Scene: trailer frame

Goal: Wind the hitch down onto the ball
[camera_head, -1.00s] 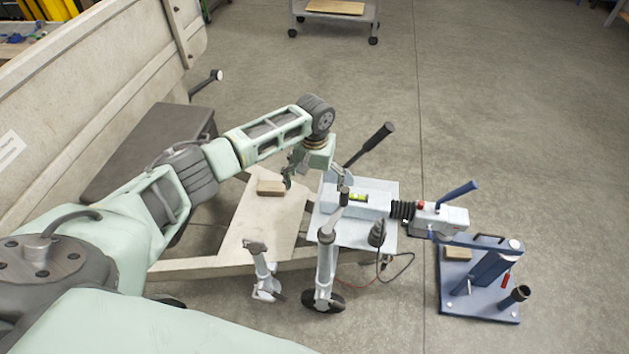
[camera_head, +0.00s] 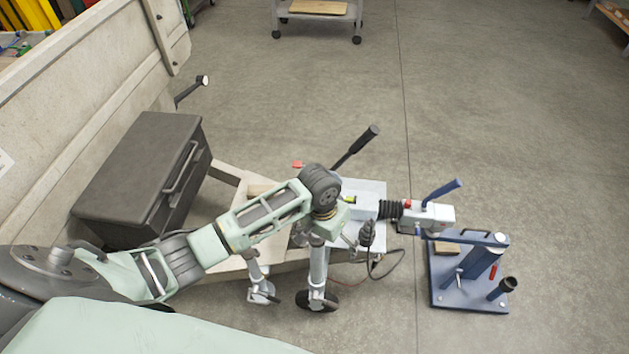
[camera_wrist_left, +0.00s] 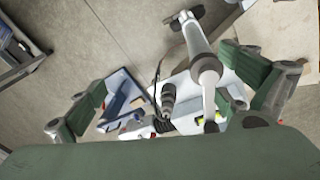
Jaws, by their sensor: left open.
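The hitch (camera_head: 432,213), a pale coupling head with a blue lever and black bellows, reaches out over the blue stand (camera_head: 455,290). The ball is hidden beneath the coupling, so I cannot tell whether they touch. The silver jockey wheel post (camera_head: 318,265) stands on a black wheel beside the drawbar. Its upper end is hidden by my left gripper (camera_head: 338,236) in the head view. In the left wrist view my gripper (camera_wrist_left: 172,100) is open, with the post's top and crank (camera_wrist_left: 208,75) between its spread fingers, apparently untouched. My right gripper is out of view.
A dark storage box (camera_head: 140,165) sits on the trailer frame by the wooden side wall (camera_head: 90,85). A black brake lever (camera_head: 355,147) rises behind the gripper. A second silver leg (camera_head: 260,290) stands left of the post, and a cable (camera_head: 390,265) hangs to its right.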

